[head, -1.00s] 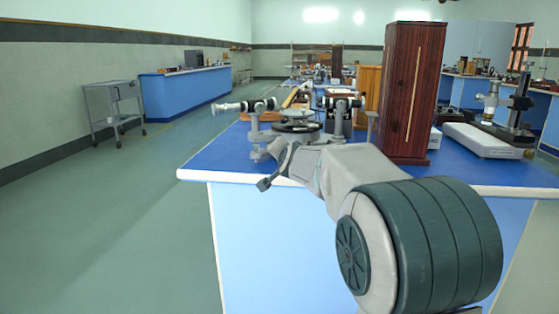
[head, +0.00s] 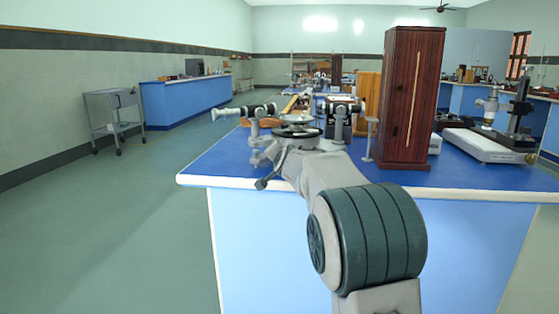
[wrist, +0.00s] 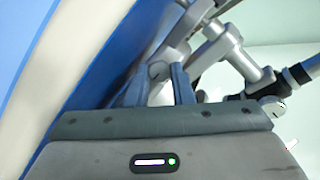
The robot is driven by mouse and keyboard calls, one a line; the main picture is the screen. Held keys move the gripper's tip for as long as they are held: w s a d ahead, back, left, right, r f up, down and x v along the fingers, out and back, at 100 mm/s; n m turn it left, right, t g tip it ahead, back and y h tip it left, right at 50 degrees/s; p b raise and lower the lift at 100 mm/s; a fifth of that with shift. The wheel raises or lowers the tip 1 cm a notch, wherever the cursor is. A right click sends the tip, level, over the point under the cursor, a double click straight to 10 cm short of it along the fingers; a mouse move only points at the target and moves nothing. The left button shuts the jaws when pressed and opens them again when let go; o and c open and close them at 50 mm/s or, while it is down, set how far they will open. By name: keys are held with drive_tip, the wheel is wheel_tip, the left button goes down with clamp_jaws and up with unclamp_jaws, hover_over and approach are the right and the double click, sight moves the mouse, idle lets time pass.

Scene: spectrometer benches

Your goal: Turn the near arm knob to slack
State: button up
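The spectrometer stands on the near corner of the blue bench, with its round table (head: 297,119), a tube (head: 240,111) to the left and another (head: 340,104) to the right. My gripper (wrist: 161,82) reaches in low at its near side. In the wrist view its two blue-grey fingers stand apart, with a small grey round knob (wrist: 159,70) between their tips. I cannot tell whether the fingers touch it. Grey metal arms and posts (wrist: 218,45) of the spectrometer rise just beyond. In the head view my arm hides the knob and fingertips.
A tall dark wooden cabinet (head: 410,97) stands on the bench to the right, with a thin grey stand (head: 370,138) beside it. A white-based instrument (head: 487,145) is farther right. The bench's pale edge (head: 350,186) runs nearest me. Open floor lies left.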

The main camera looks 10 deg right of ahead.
clamp_jaws()
